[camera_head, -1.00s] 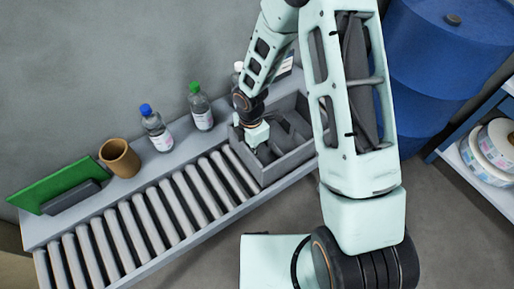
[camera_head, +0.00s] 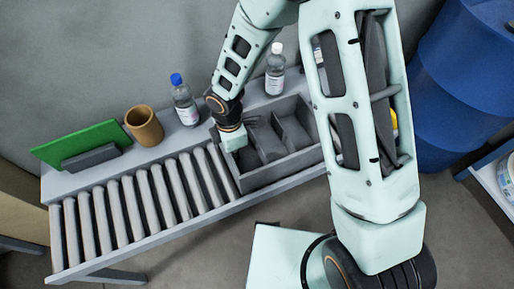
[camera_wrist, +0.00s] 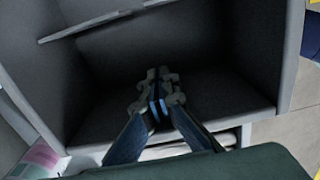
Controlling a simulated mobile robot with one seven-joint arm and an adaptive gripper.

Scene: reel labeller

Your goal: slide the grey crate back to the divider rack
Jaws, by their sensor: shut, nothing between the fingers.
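The grey crate (camera_head: 290,168) stands at the right end of the roller conveyor, upright, with dark compartments inside. My gripper (camera_head: 241,155) reaches down at the crate's left end, its fingers mostly hidden in the head view. In the wrist view my gripper (camera_wrist: 157,98) is shut and empty, with its fingertips over the inside of the crate (camera_wrist: 290,60), near one wall. I cannot tell whether the fingers touch that wall. A green panel (camera_head: 80,142) stands by a low grey block (camera_head: 92,157) at the far left; I cannot tell whether this is the divider rack.
A brown cup (camera_head: 144,127) and a blue-capped bottle (camera_head: 184,101) stand on the ledge behind the rollers. A white-capped bottle (camera_head: 275,72) stands behind the crate. The rollers (camera_head: 150,203) left of the crate are clear. A blue drum (camera_head: 465,90) stands at the right.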

